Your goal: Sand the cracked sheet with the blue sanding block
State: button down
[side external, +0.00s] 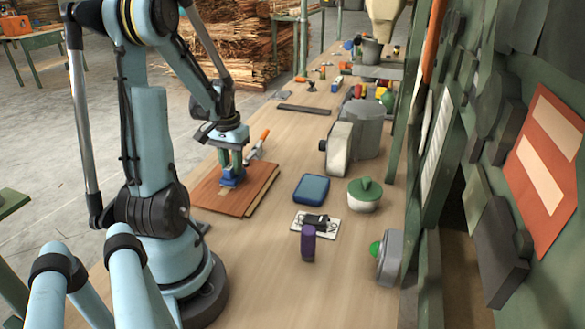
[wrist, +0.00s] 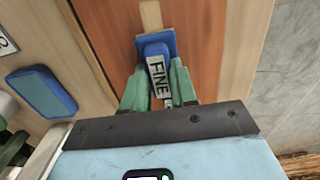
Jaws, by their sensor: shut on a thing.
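My gripper (side external: 232,165) is shut on a blue sanding block (side external: 232,178). In the wrist view, the block (wrist: 155,47) carries a white label reading "FINE" and sits between the green fingers of my gripper (wrist: 158,88). It is over a reddish-brown wood sheet (side external: 240,204) on the bench and appears to rest on it. The sheet (wrist: 200,25) shows a pale strip (wrist: 151,14) just beyond the block. The fingers and block hide part of the sheet, and I cannot make out a crack.
A separate blue pad (side external: 311,189) lies right of the sheet on the bench (side external: 265,285). Nearby are a green-lidded pot (side external: 364,195), a purple object (side external: 308,243), a white-and-black plate (side external: 328,227) and a grey machine (side external: 340,145).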

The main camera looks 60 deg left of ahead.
jog(key=shift+f, duration=0.25)
jog(key=shift+s+d+r, duration=0.1)
jog(key=shift+s+d, duration=2.45)
jog(key=shift+w+a+f, duration=0.15)
jog(key=shift+w+a, duration=0.35)
jog(key=shift+w+a+f, duration=0.15)
jog(key=shift+w+a, duration=0.3)
jog(key=shift+w, duration=0.05)
jog(key=shift+w+a+r, duration=0.15)
jog(key=shift+w+a, duration=0.65)
jog(key=shift+a, duration=0.05)
jog(key=shift+w+a+r, duration=0.1)
jog(key=shift+w+a, duration=0.7)
jog(key=shift+r, duration=3.5)
